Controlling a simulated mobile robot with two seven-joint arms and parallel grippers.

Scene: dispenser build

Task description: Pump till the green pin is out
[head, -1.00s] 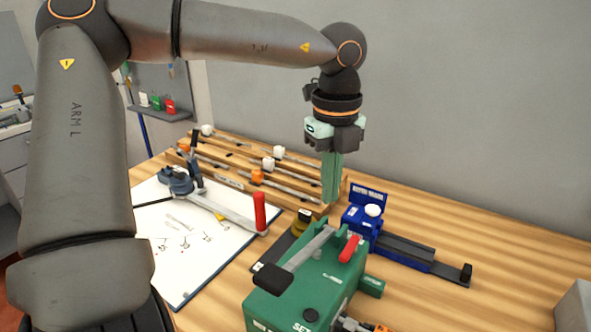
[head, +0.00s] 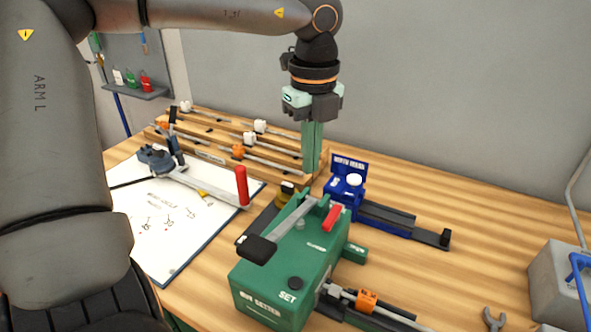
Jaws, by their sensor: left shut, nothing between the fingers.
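A green machine box (head: 325,262) marked SET stands at the front of the wooden table. I cannot make out a green pin. My left gripper (head: 311,170) points straight down behind the green box, its green fingers shut and empty. It appears apart from the lever. My right gripper is out of view.
A blue unit (head: 347,192) with a white knob and dark rail stands behind the green box. A wooden rack (head: 215,156) with rods is at the back left. A white board (head: 165,240) carries a red-handled tool (head: 241,186). A grey box (head: 556,285) is at right.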

